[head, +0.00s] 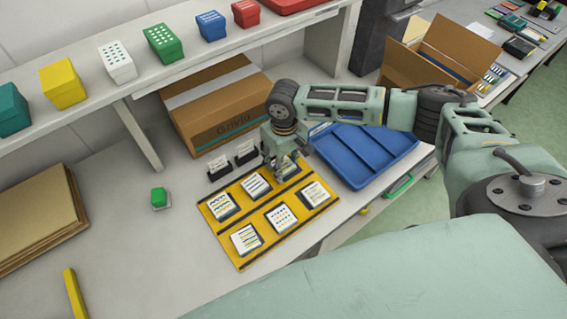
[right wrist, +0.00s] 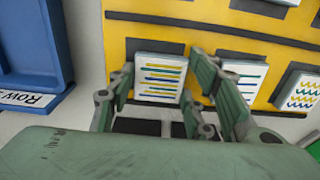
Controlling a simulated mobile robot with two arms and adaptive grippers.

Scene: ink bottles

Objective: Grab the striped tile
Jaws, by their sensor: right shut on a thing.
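The striped tile (right wrist: 160,78) is white with yellow, blue and green bars. In the right wrist view it stands between the two fingers of my right gripper (right wrist: 166,85), which is shut on it. In the head view my right gripper (head: 284,170) points down over the back right slot of the yellow board (head: 240,262) and mostly hides this tile. I cannot tell whether the tile is clear of its slot. Beside it is another tile with bars (head: 256,185), then a wavy-patterned tile (head: 222,206). My left gripper is not in view.
A blue tray (head: 368,152) lies close on the right. Two dark holders with cards (head: 245,153) and a cardboard box (head: 215,108) stand behind. A green block (head: 158,198) sits left, with bare table around it.

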